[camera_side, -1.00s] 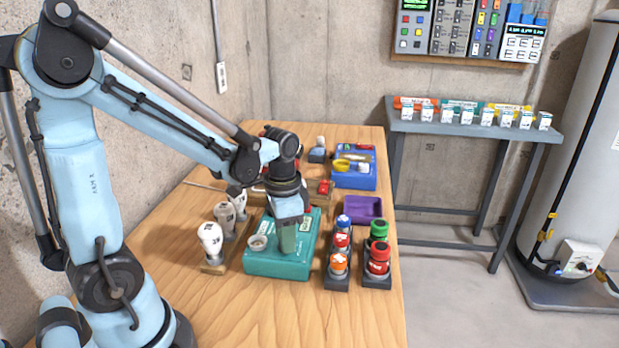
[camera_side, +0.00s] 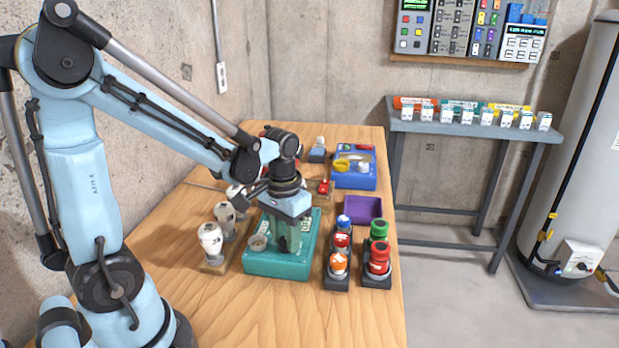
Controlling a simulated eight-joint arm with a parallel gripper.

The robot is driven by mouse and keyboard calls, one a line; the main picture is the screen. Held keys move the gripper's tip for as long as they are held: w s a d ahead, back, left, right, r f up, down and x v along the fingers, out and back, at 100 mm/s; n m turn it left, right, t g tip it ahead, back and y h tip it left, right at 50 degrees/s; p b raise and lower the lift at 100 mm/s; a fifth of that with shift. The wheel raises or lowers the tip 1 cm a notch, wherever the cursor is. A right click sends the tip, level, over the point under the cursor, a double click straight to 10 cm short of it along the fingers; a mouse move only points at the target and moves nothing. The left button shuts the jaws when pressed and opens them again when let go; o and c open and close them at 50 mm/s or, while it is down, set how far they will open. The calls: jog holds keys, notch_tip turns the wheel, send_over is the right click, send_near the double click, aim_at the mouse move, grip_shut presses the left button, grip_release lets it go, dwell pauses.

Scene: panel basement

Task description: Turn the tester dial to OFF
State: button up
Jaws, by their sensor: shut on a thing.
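The teal tester box (camera_side: 262,266) sits on the wooden table, with a round pale socket (camera_side: 257,243) on its left side. My gripper (camera_side: 288,246) points straight down over the middle of the box, its fingers low at the top face. It is shut on the tester dial, which the fingers hide. I cannot read the dial's pointer or its OFF mark.
White bulbs on stands (camera_side: 210,240) are close to the left of the tester. Red, orange, green and blue capped items (camera_side: 340,250) stand close to its right. A purple tray (camera_side: 363,208) and a blue box (camera_side: 354,180) lie behind. The table front is clear.

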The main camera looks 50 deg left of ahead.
aim_at(285, 241)
dwell(0.3)
jog(key=o, duration=1)
jog(key=shift+o, duration=0.2)
jog(key=shift+r, duration=0.15)
notch_tip(285, 241, up, 12)
jog(key=s+d+f+m+t, duration=0.1)
jog(key=d+f+m+t, duration=0.1)
jog(key=d+f+t, duration=0.2)
jog(key=shift+s+d+m+t, duration=0.15)
jog(key=shift+d+m+t, duration=0.25)
jog(key=shift+d+t, duration=0.9)
